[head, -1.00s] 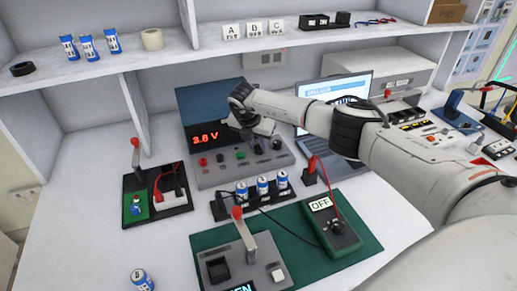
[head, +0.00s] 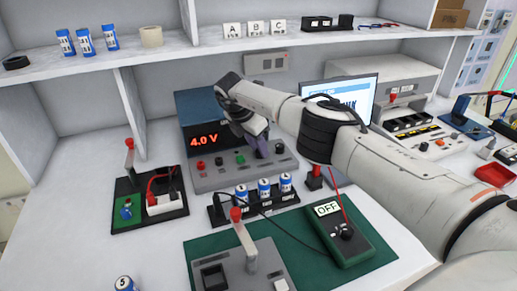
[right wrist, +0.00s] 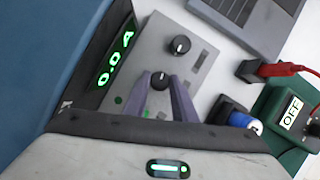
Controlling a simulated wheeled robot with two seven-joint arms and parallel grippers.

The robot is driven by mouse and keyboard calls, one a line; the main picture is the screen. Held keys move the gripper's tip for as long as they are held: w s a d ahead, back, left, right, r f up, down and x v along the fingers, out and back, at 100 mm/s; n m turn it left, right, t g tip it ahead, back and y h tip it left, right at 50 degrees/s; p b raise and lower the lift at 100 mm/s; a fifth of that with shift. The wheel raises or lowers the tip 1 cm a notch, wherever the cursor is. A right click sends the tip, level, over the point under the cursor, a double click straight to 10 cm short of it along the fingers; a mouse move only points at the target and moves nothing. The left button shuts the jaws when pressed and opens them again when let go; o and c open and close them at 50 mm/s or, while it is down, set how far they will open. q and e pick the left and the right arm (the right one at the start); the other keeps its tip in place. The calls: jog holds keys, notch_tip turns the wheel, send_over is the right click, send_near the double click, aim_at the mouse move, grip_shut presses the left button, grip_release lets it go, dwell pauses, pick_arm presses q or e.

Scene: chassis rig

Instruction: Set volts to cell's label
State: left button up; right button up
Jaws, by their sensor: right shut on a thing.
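The power supply (head: 200,112) has a blue top and a grey sloped front, and its red display (head: 203,140) reads 4.0 V. In the right wrist view its green display (right wrist: 116,57) reads 0.0 A. My right gripper (right wrist: 161,84) is shut on a black knob (right wrist: 160,76) of the panel; a second black knob (right wrist: 180,45) is free beside it. In the head view the right gripper (head: 262,148) hides the knob. Three blue-and-white cells (head: 264,189) stand in a black holder. A loose cell (head: 125,283) shows a 5. Finer label print is too small to read. The left gripper is not in view.
A multimeter (head: 345,238) reading OFF lies on the green mat (head: 382,251), near a grey lever fixture (head: 238,268). A black tray (head: 120,217) with a red-handled switch stands left. Several more cells (head: 85,40) and the A, B, C cards (head: 255,29) are on the shelf.

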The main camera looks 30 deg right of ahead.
jog(key=o, duration=1)
jog(key=shift+o, duration=0.2)
jog(key=v, duration=1)
jog(key=shift+r+p, duration=0.2)
jog(key=shift+p, duration=0.2)
